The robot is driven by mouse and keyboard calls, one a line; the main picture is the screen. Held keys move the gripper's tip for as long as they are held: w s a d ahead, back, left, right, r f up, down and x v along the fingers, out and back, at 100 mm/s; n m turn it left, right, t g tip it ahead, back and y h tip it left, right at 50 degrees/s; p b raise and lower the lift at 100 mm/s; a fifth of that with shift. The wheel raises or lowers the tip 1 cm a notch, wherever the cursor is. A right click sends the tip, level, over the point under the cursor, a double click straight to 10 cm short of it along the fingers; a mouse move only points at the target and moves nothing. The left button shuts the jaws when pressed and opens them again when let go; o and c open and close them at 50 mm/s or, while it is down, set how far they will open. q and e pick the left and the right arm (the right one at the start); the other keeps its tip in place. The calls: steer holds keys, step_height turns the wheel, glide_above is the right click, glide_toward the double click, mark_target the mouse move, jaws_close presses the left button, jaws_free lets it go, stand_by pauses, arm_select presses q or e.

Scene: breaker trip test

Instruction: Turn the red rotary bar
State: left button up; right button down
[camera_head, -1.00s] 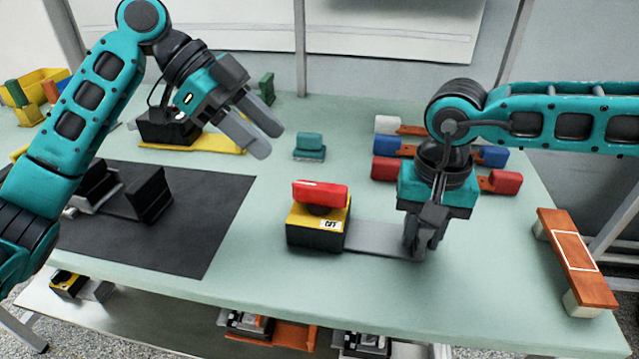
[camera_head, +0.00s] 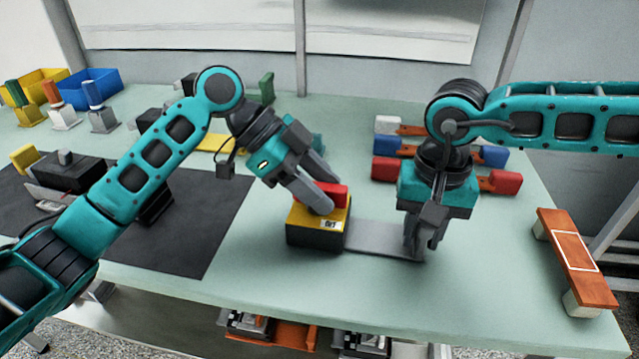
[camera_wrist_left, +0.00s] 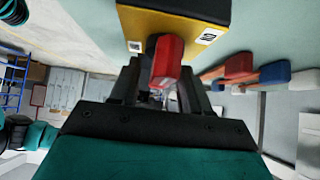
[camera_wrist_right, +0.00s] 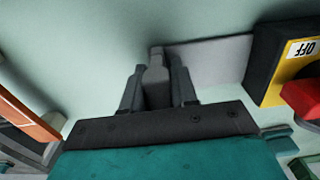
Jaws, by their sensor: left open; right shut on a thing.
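The red rotary bar (camera_head: 336,193) sits on top of a yellow and black switch box (camera_head: 318,238) with a grey plate (camera_head: 378,238) reaching to the right. My left gripper (camera_head: 325,194) is open at the bar, its fingers on either side of it; the left wrist view shows the red bar (camera_wrist_left: 167,62) between the fingers. I cannot tell whether they touch it. My right gripper (camera_head: 424,245) is shut on the far end of the grey plate. The right wrist view shows the plate (camera_wrist_right: 210,60) running to the box, with an OFF label (camera_wrist_right: 301,48).
Red, blue and white handled pieces (camera_head: 385,169) lie behind my right gripper. A dark mat (camera_head: 205,230) lies left of the box. An orange bar on pale blocks (camera_head: 577,258) stands at the right edge. The table front is clear.

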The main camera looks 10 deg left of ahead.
arm_select(q)
jaws_close()
stand_by(0.3)
steer(key=n+t, duration=0.3)
steer(key=n, duration=0.1)
steer(key=shift+n+t+y, duration=0.3)
steer(key=n+t+y, duration=0.2)
steer(key=n+t, duration=0.1)
steer(key=n, duration=0.1)
steer(key=n+t+y, duration=0.1)
steer(key=n, duration=0.2)
steer(key=n+t+y, duration=0.1)
steer(key=n+y, duration=0.1)
steer(key=shift+d+n, duration=0.1)
steer(key=shift+n, duration=0.3)
steer(key=shift+n+t+y, duration=0.4)
steer(key=shift+n+y, duration=1.1)
steer(key=shift+n, duration=0.3)
